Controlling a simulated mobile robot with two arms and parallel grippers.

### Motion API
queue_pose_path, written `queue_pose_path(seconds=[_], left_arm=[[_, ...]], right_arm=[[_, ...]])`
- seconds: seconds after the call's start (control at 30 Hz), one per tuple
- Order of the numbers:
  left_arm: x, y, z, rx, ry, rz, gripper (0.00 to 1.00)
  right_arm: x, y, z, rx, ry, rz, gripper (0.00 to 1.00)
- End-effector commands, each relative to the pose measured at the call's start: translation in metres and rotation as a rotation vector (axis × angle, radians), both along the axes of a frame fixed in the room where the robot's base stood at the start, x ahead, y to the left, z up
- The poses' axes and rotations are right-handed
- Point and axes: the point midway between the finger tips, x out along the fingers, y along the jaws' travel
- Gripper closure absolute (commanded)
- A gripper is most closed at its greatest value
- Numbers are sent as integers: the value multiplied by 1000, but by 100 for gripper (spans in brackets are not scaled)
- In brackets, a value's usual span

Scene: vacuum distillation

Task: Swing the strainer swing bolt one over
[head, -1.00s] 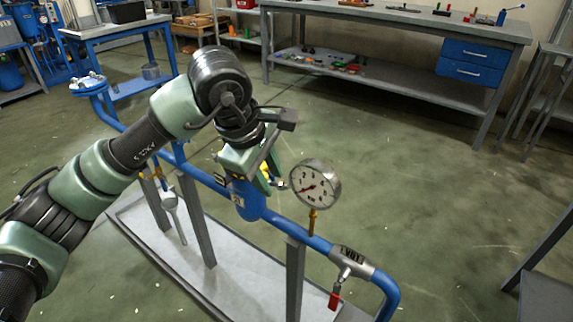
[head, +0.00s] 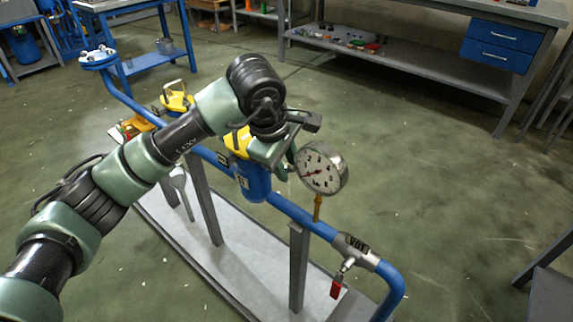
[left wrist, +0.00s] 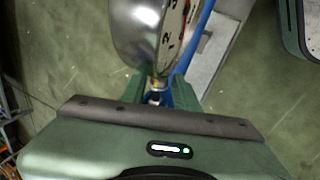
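The strainer (head: 254,184) is a blue body on the blue pipe, with a yellow cover (head: 237,141) partly hidden by my left arm. My left gripper (head: 284,168) is at the strainer's upper right side, close to the gauge. In the left wrist view, its two green fingers (left wrist: 157,92) stand apart. A small silvery piece (left wrist: 155,98) shows between them, possibly the swing bolt's end; I cannot tell whether a finger touches it. The rest of swing bolt one is hidden.
A round pressure gauge (head: 321,168) stands right beside the gripper and fills the top of the left wrist view (left wrist: 150,30). A valve with a red handle (head: 337,288) is on the pipe at right. A yellow-topped fitting (head: 177,99) is further left.

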Motion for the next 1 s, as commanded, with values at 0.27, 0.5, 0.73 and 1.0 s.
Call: queue_pose_path(seconds=[0.27,0.5,0.73,1.0], left_arm=[[0,0,0,-1,0,0,89],[0,1,1,-13,10,0,100],[6,8,10,-173,128,5,100],[9,12,15,-303,220,0,100]], right_arm=[[0,0,0,0,0,0,64],[0,0,1,0,0,0,64],[0,0,6,0,0,0,64],[0,0,9,0,0,0,64]])
